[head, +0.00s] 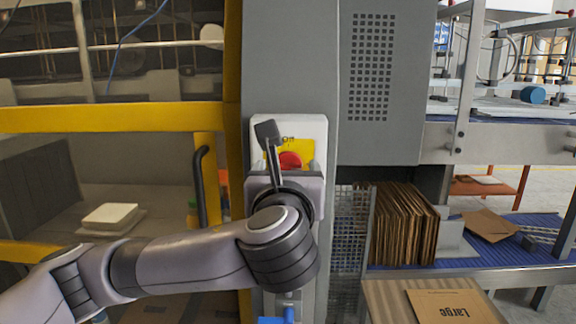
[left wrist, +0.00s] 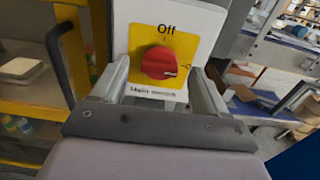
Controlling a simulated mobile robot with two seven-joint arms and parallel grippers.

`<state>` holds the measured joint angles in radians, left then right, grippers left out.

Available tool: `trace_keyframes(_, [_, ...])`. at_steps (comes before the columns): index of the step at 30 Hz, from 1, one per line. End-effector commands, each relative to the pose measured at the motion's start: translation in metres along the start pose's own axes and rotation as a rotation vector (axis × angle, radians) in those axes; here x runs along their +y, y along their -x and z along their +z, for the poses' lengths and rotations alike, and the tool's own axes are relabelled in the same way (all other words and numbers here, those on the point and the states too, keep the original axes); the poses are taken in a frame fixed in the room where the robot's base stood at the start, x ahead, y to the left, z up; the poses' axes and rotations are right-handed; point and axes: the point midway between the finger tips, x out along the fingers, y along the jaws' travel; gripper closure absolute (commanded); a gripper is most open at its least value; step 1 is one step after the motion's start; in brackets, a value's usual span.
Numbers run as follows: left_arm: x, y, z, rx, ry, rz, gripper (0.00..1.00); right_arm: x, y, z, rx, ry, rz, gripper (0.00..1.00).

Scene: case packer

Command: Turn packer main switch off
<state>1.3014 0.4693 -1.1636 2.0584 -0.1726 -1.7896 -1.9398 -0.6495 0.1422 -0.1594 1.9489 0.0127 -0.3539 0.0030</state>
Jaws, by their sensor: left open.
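The main switch is a round red knob (head: 290,160) on a yellow plate (head: 300,147), set in a white panel on the grey column. In the left wrist view the red knob (left wrist: 158,62) has "Off" printed above it. The white mark on the knob points right, towards a small symbol. My left gripper (head: 289,174) is in front of the switch, just below the knob in the head view. Its fingers (left wrist: 160,88) are open, one on each side of the knob in the left wrist view. I cannot tell whether they touch it. My right gripper is not in view.
A black handle (head: 201,186) stands left of the switch on the yellow-framed machine. A wire mesh guard (head: 349,232) and flat brown cartons (head: 405,222) are to the right. A blue conveyor (head: 480,254) lies farther right.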

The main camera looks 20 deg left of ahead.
Motion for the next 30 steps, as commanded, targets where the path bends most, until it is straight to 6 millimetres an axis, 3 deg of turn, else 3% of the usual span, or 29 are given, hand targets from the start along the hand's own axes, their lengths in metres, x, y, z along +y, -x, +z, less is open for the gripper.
trace_keyframes(4, [0.0004,-0.0101,-0.0003,0.001,-0.001,0.001,0.26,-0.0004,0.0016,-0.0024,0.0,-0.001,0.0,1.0])
trace_keyframes(12, [0.0,-0.0114,-0.0009,0.001,-0.001,-0.001,0.26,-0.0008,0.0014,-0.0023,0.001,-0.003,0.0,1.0])
trace_keyframes(17, [0.0,-0.0112,-0.0009,0.001,0.0,-0.001,0.78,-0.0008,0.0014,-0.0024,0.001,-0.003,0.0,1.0])
trace_keyframes(18, [0.0,-0.0112,-0.0009,0.001,0.0,-0.001,0.82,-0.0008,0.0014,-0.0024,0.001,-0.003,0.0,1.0])
trace_keyframes(30, [0.0001,-0.011,-0.0019,0.002,0.069,-0.001,0.82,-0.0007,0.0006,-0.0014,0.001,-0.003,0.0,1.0])
